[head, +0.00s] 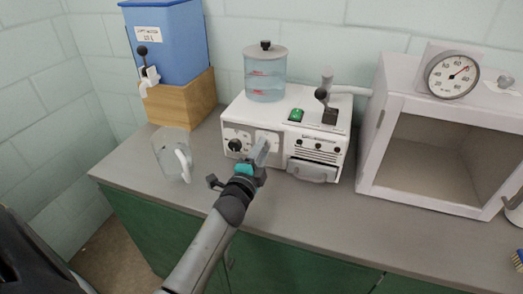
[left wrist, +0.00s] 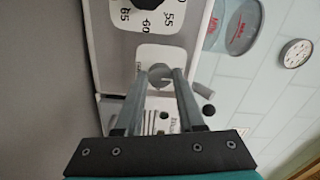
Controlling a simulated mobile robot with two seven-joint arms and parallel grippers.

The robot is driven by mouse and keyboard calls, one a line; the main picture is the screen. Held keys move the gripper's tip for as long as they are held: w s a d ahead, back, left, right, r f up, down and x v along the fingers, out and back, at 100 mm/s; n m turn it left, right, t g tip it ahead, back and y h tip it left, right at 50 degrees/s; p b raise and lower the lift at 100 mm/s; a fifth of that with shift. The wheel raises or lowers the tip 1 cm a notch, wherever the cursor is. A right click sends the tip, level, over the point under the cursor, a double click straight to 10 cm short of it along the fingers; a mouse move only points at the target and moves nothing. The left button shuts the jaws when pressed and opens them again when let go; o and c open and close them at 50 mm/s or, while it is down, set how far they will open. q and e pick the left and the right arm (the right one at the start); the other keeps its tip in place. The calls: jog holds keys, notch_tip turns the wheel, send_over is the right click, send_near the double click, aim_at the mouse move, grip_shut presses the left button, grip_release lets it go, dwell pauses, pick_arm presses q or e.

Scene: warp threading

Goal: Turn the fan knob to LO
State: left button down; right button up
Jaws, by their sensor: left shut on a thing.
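The white machine (head: 322,161) stands on the counter with two knob plates on the left of its front. My left gripper (head: 263,148) reaches the machine's front from below. In the left wrist view its two fingers (left wrist: 157,78) stand on either side of the grey knob and are shut on it. The plate's marks are too small and partly hidden, so the knob's setting cannot be read. My right gripper is not in view.
A black knob (head: 234,145) on a numbered dial sits just left of my gripper. A clear jug (head: 169,156) stands further left, near a blue tank (head: 172,40) on a wooden block. A white open box (head: 431,142) with a gauge is at right. The front counter is clear.

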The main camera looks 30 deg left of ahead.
pick_arm(q)
jog(key=c, duration=0.5)
grip_release()
jog(key=v, duration=1.5)
jog(key=shift+s+d+p, duration=0.15)
jog(key=shift+p, duration=0.25)
jog(key=shift+n, duration=0.3)
